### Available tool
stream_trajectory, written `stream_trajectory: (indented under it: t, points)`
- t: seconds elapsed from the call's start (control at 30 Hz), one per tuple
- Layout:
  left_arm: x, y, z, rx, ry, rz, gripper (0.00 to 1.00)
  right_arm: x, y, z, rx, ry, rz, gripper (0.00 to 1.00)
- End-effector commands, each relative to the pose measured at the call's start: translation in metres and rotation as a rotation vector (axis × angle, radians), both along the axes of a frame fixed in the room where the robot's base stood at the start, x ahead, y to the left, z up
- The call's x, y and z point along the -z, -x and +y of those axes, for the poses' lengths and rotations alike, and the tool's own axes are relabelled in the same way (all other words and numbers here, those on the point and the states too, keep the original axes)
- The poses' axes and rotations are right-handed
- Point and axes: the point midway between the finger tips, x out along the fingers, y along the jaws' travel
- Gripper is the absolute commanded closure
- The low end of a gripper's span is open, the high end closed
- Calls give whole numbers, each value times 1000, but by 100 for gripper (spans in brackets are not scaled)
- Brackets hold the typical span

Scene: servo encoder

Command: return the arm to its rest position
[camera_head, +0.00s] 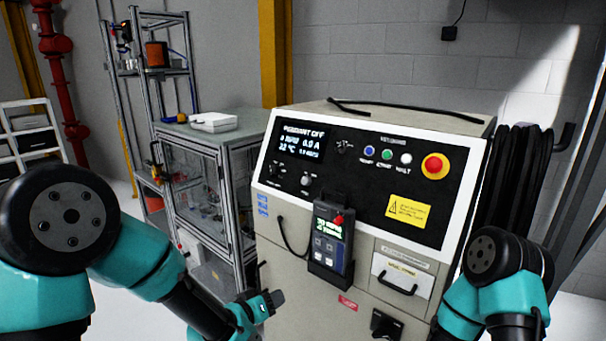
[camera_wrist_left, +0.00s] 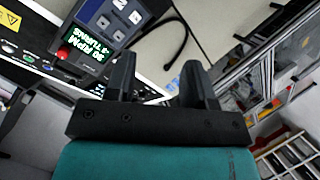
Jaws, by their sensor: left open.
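My left arm comes in from the left in the head view, with its gripper (camera_head: 268,302) low in front of the cabinet, left of and below the handheld pendant (camera_head: 331,240). In the left wrist view the two fingers of the left gripper (camera_wrist_left: 160,82) stand apart with nothing between them. The pendant (camera_wrist_left: 112,20) shows there beyond the fingers, apart from them, with a lit screen and a red button. In the head view it sits upright in a holder on the cabinet front. My right arm shows at the lower right; its gripper is out of the picture.
The control cabinet (camera_head: 352,182) fills the middle, with a red emergency button (camera_head: 435,166) and a drawer handle (camera_head: 394,284). Black cables (camera_head: 510,185) hang at the right.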

Motion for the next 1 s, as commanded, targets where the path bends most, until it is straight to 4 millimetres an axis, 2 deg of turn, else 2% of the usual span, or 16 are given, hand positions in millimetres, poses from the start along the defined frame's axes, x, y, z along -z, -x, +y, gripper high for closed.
stream_trajectory:
  t: [0.03, 0.17, 0.27, 0.4, 0.5, 0.6, 0.7, 0.8, 1.0]
  points:
    - [31, 5, 14, -14, -43, 67, 51, 0, 0, 0, 0, 0, 0, 100]
    - [99, 25, 46, -28, -147, 233, 51, 0, 0, 0, 0, 0, 0, 100]
    - [148, 49, 69, -26, -215, 367, 51, 0, 0, 0, 0, 0, 0, 100]
    - [211, 95, 99, -4, -290, 565, 51, 0, 0, 0, 0, 0, 0, 100]
    - [249, 134, 117, 25, -325, 709, 51, 0, 0, 0, 0, 0, 0, 100]
    - [276, 169, 128, 57, -343, 826, 51, 0, 0, 0, 0, 0, 0, 100]
    - [290, 193, 134, 82, -347, 901, 51, 0, 0, 0, 0, 0, 0, 100]
    - [295, 203, 136, 95, -349, 931, 51, 0, 0, 0, 0, 0, 0, 100]
    - [295, 203, 136, 97, -350, 933, 51, 0, 0, 0, 0, 0, 0, 100]
